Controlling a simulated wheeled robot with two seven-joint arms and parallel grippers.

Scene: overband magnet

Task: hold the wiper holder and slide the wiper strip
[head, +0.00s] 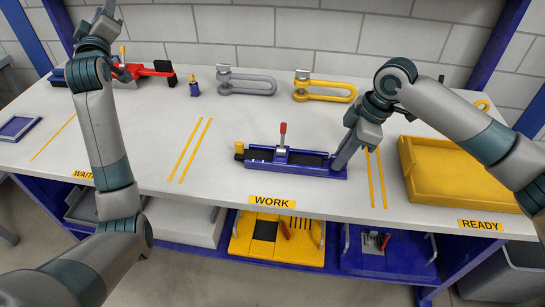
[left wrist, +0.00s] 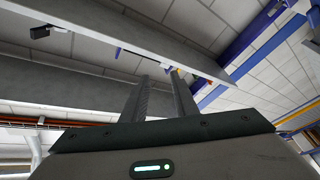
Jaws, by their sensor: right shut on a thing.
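The wiper holder (head: 300,171) is a long blue fixture on the white table, above the WORK label. An upright red-handled lever (head: 283,130) stands at its middle and a yellow knob (head: 239,148) at its left end. A black strip, apparently the wiper strip (head: 312,159), lies along its top. My right gripper (head: 340,163) points down at the holder's right end and is shut on it; its fingertips partly hide that end. My left gripper (head: 108,8) is raised at the upper left, away from the holder. In the left wrist view its fingers (left wrist: 161,95) stand apart with nothing between them.
A yellow tray (head: 455,198) stands right of the holder. A blue tray (head: 18,128) lies far left. The table left of the holder is clear.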

